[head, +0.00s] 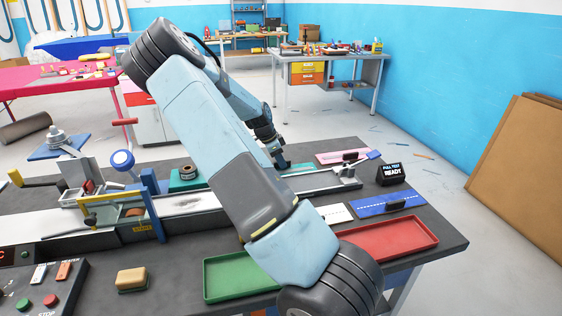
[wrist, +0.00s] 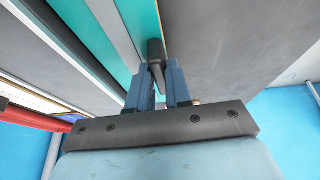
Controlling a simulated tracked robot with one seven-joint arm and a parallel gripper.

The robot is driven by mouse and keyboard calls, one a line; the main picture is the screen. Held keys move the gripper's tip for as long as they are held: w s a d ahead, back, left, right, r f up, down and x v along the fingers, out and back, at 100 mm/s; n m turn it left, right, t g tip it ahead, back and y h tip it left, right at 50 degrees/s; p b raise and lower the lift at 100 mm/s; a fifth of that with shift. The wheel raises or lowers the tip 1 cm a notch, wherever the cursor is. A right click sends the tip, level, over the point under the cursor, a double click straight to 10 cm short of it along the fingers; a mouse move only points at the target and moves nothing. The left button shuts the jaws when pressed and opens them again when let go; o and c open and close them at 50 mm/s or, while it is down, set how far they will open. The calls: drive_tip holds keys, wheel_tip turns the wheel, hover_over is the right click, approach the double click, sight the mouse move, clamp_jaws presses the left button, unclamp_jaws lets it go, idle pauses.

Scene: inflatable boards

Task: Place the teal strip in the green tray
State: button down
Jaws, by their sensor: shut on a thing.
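The teal strip (head: 299,167) lies at the far side of the grey bench in the head view, mostly hidden behind my arm and the rail. In the wrist view a teal surface (wrist: 178,25) runs beside a dark upright grip (wrist: 155,55). My gripper (head: 276,160) is low over the teal strip. Its blue fingers (wrist: 159,85) are shut on the dark grip, which seems to belong to the strip. The green tray (head: 238,292) is at the bench's near edge, partly hidden by my arm, and its visible part is empty.
A red tray (head: 405,238) sits right of the green one. Blue (head: 375,208), white (head: 333,213) and pink (head: 332,157) strips lie nearby. A long metal rail fixture (head: 190,205) crosses the bench. A yellow sponge-like block (head: 131,279) and control panel (head: 42,290) stand left.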

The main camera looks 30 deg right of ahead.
drive_tip(key=c, duration=1.1)
unclamp_jaws()
drive_tip(key=shift+o, duration=0.2)
